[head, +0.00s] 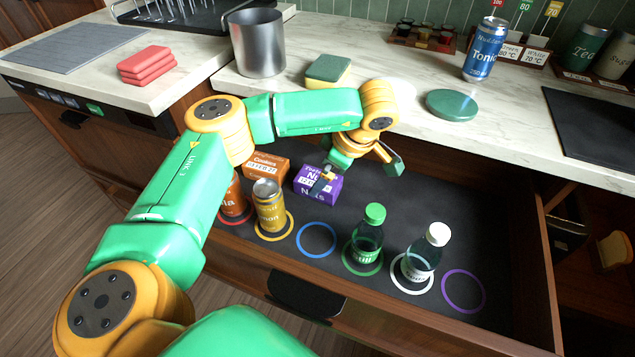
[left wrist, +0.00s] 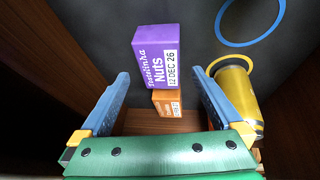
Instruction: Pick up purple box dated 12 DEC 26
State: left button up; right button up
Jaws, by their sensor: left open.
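The purple box of nuts (head: 317,188) stands in the open drawer, beside an orange cookies box (head: 265,165). In the left wrist view the purple box (left wrist: 155,58) shows the label "Nuts" and the date 12 DEC 26. The orange box (left wrist: 167,97) is partly hidden behind it there. My left gripper (head: 362,168) is open and empty above the drawer, just beyond the purple box; one finger covers part of the box in the head view. In the left wrist view the box appears between the two fingers (left wrist: 160,78), with a gap on each side. My right gripper is not in view.
The drawer also holds a gold can (head: 269,208), a red-orange can (head: 234,198), a green-capped bottle (head: 368,232) and a white-capped bottle (head: 424,254). A blue ring (head: 299,240) and a purple ring (head: 481,302) are empty. The counter edge lies behind my gripper.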

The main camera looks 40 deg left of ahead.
pick_arm(q)
jog(key=x, duration=0.4)
jog(key=shift+f, duration=0.35)
jog(key=shift+r, duration=0.1)
jog(key=c, duration=1.4)
